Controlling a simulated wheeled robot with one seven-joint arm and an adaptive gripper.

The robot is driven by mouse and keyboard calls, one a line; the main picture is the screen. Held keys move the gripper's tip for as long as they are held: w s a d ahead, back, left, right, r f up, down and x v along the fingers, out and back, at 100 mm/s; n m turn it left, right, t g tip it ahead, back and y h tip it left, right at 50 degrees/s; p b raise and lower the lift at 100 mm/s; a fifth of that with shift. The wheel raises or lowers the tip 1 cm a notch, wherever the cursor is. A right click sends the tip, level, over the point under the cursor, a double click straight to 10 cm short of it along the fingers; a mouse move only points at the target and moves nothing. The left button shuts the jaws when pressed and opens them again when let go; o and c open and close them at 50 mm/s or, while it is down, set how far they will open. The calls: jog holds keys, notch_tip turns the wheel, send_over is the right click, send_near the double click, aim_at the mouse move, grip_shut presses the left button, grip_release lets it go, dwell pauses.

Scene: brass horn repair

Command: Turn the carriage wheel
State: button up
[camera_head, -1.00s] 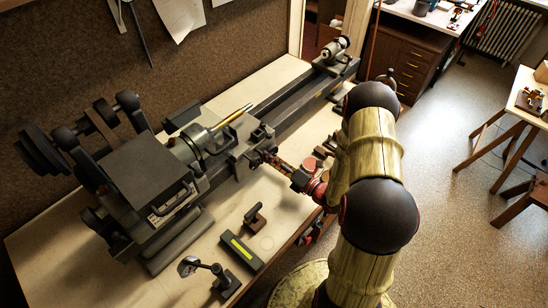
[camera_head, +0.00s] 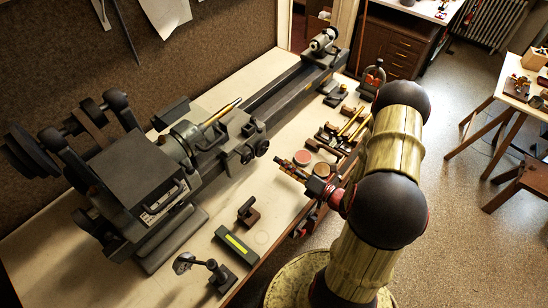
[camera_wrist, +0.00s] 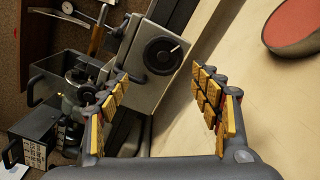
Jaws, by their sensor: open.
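The lathe (camera_head: 290,92) stands on the bench along the wall. Its carriage (camera_head: 230,140) sits midway on the bed. In the wrist view a black wheel with a white pointer mark (camera_wrist: 163,54) is on a grey block, between and beyond the fingers. My gripper (camera_wrist: 160,88) is open with yellow-padded fingers, and nothing is between them. In the head view my gripper (camera_head: 283,164) is in front of the wheel, apart from it.
A red-topped round tin (camera_head: 302,158) and several brass parts (camera_head: 352,123) lie on the bench right of my gripper. A green box with a yellow strip (camera_head: 237,243), a small brown block (camera_head: 248,212) and a dark stand (camera_head: 220,278) are at the front. Bare bench lies between.

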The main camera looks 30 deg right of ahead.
jog(key=shift+v, duration=1.65)
